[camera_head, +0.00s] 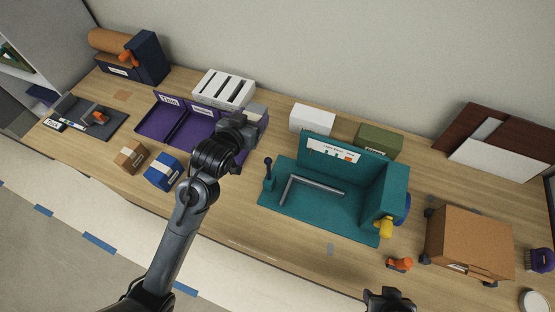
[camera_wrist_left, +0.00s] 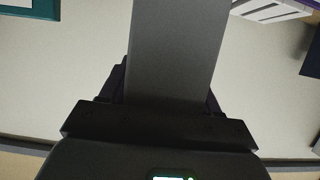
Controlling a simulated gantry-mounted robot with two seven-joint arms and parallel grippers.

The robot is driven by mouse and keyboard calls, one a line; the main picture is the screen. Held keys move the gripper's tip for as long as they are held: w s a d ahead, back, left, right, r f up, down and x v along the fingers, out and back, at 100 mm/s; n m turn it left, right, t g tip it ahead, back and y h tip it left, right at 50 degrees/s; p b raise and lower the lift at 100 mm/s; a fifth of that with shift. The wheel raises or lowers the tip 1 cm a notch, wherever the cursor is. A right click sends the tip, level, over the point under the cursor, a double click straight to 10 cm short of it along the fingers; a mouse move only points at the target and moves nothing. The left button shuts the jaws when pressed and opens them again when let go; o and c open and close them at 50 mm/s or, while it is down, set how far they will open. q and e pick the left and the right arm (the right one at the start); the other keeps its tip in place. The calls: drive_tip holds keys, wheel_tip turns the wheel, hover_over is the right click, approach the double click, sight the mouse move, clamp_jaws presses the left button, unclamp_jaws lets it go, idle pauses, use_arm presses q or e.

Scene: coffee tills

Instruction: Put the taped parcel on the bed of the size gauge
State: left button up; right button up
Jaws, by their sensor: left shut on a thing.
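The size gauge (camera_head: 350,205) is a teal fixture with back and right walls. Its bed (camera_head: 325,215) carries an L-shaped metal rail and no parcel. A brown taped parcel (camera_head: 131,158) and a blue box with a pale band (camera_head: 163,172) stand on the table left of my left arm. My left gripper (camera_head: 243,125) is above the purple tray's right end, shut on a grey block (camera_wrist_left: 180,50), which fills the middle of the left wrist view.
A purple divided tray (camera_head: 155,125) and a white slotted rack (camera_head: 224,88) stand at the back left. A white box (camera_head: 312,119) and a green box (camera_head: 378,139) are behind the gauge. A large brown carton (camera_head: 470,240) and an orange object (camera_head: 399,264) are at the right.

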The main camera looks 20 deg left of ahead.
use_arm(q)
drive_tip(key=shift+w+a, duration=0.1)
drive_tip(key=shift+w, duration=0.05)
drive_tip(key=shift+b, duration=0.35)
wheel_tip(320, 180, down, 17)
drive_tip(key=shift+w+f, duration=0.1)
drive_tip(key=shift+w, duration=0.05)
drive_tip(key=shift+f, duration=0.1)
drive_tip(key=o, duration=1.1)
drive_tip(key=shift+o, duration=0.2)
